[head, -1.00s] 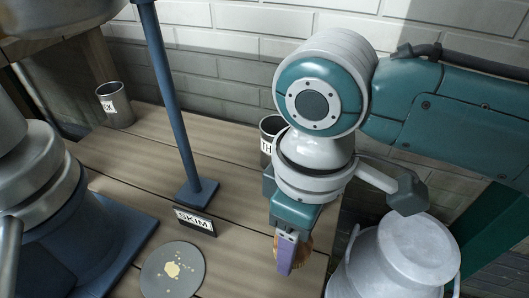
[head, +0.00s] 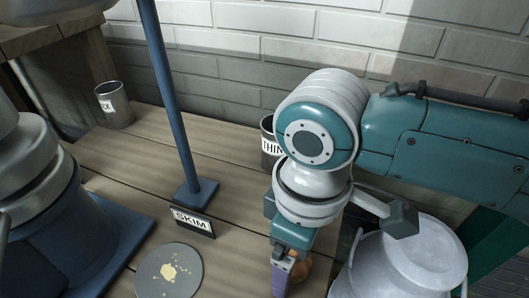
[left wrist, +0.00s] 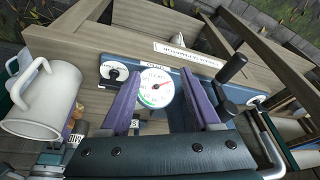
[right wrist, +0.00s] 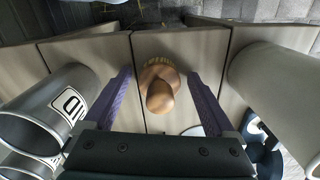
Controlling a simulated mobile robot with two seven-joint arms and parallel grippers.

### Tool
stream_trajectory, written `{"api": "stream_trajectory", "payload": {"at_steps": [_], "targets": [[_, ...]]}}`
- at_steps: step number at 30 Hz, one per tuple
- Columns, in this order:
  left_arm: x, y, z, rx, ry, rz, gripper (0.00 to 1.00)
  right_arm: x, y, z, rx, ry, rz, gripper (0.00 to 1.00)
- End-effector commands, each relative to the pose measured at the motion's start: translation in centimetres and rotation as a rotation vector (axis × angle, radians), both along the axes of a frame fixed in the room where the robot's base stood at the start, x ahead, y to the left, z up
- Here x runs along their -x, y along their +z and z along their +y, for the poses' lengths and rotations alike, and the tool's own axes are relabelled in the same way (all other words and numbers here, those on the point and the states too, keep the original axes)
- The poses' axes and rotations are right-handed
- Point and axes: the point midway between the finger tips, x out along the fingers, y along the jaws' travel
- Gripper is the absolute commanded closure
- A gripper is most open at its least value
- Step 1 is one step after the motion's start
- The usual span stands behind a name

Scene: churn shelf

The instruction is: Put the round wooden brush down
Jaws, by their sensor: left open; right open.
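The round wooden brush (right wrist: 160,90) stands on the planks in the right wrist view, its rounded knob toward the camera and a ring of bristles partly showing. My right gripper (right wrist: 160,77) is open, with one purple finger on each side of the brush and visible gaps between. In the head view the brush (head: 300,266) is partly hidden behind my right gripper (head: 280,283), low near the shelf's right end. My left gripper (left wrist: 163,76) is open and empty in front of a round white gauge (left wrist: 158,88).
On the wooden shelf (head: 130,160) stand a SKIM sign (head: 192,221), a round plate with yellow bits (head: 168,272), a blue post (head: 172,100) and a labelled cup (head: 270,145). Another cup (head: 115,104) is at the back left. A large metal can (head: 405,265) is right of the shelf.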

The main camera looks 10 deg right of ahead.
Motion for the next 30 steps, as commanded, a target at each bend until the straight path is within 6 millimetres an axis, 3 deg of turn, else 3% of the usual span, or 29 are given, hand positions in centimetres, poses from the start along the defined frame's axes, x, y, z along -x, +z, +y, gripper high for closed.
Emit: {"api": "stream_trajectory", "payload": {"at_steps": [7,21,30], "targets": [[0.0,0.4,0.1,-0.004,-0.003,0.000,0.37,0.0,0.9,0.0,-0.001,0.001,-0.001,0.10],[0.0,5.0,0.1,-0.003,-0.002,0.000,0.37,-0.2,10.6,-0.1,-0.001,0.000,-0.001,0.10],[0.0,5.6,-0.1,0.005,0.003,0.000,0.37,-0.2,12.4,-0.1,-0.001,-0.001,0.001,0.10]]}}
